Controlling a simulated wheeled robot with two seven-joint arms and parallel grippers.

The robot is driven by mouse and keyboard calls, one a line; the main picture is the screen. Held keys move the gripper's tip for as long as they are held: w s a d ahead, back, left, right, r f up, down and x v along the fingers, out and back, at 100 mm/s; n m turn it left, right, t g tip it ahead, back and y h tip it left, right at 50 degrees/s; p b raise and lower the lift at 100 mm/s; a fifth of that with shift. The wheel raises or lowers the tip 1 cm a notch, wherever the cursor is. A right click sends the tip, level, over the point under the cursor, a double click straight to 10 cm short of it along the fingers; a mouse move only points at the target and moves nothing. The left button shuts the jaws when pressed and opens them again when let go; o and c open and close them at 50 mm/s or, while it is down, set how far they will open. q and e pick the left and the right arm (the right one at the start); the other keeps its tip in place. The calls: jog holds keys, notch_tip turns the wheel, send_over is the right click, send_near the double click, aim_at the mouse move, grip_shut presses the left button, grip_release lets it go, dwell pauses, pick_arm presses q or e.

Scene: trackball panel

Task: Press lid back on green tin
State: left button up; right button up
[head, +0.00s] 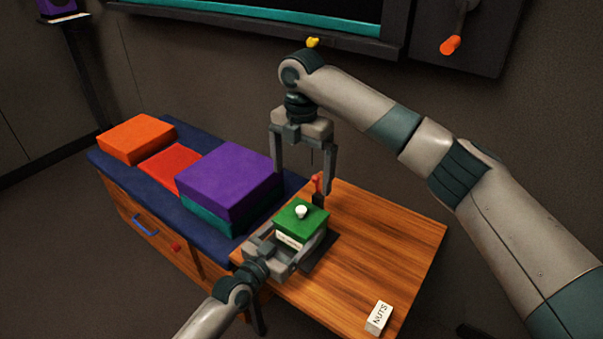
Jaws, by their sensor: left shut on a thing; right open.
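A small red-topped thing (317,183) stands just behind the tin, partly hidden by my right finger. A white block marked NUTS (379,318) lies near the front edge. Purple (228,174) and orange (137,138) cushions lie on the bench at left. The table's right side (395,240) is clear.

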pick_arm(q)
jog(key=o, duration=1.5)
jog(key=p+v, duration=0.2)
jog(key=v, duration=1.5)
jog(key=shift+s+a, duration=0.1)
jog(key=shift+s, duration=0.05)
